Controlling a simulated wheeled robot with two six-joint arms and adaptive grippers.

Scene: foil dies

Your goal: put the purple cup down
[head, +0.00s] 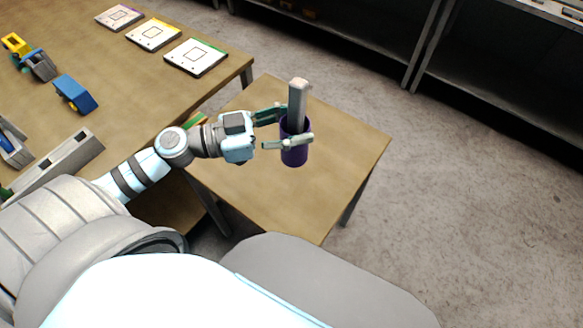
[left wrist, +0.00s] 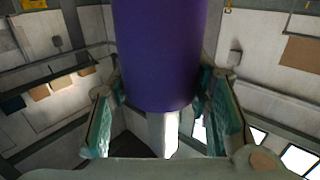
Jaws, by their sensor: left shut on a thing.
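The purple cup (head: 295,155) is upright in the head view, over the small wooden side table (head: 345,150). A grey bar (head: 298,98) stands in it and sticks out of the top. My left gripper (head: 291,126) is shut on the cup, with one finger on each side. In the left wrist view the purple cup (left wrist: 160,55) fills the upper middle between the teal finger pads, and the grey bar (left wrist: 162,135) shows below it. I cannot tell whether the cup's base touches the table. My right gripper is not in view.
A larger wooden table (head: 110,75) stands at the left. On it are several white square plates (head: 196,57), a blue block (head: 75,94) and a long grey channel piece (head: 65,160). The side table is clear around the cup. Dark shelves (head: 340,25) stand at the back.

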